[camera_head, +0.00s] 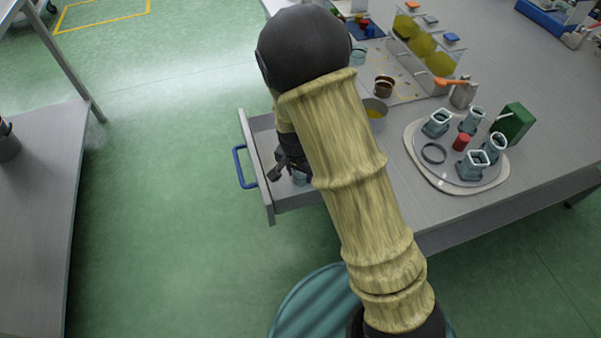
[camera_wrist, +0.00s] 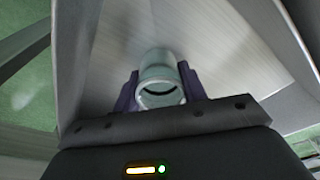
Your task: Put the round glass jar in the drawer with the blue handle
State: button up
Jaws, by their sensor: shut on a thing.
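The drawer with the blue handle (camera_head: 241,168) is pulled open from the table; its front panel (camera_head: 256,160) is at the left. My gripper (camera_head: 290,168) is over or inside the open drawer, partly hidden by my arm. In the wrist view my gripper (camera_wrist: 160,92) is shut on a round glass jar (camera_wrist: 159,72), with a dark finger on each side. The drawer floor (camera_wrist: 120,35) shows behind the jar. A small part of the jar (camera_head: 299,179) shows in the head view. Whether the jar touches the drawer floor I cannot tell.
Another table (camera_head: 40,220) is at left. The floor between is clear.

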aim_at(298, 173)
jog(key=shift+f, duration=0.1)
jog(key=o, duration=1.1)
jog(key=r+p, duration=0.1)
jog(key=r, duration=0.3)
jog(key=s+r+p, duration=0.1)
jog(key=r, duration=0.3)
jog(key=a+r+p, duration=0.1)
jog(key=r, duration=0.3)
jog(key=shift+s+r, duration=0.15)
jog(key=shift+s, duration=0.15)
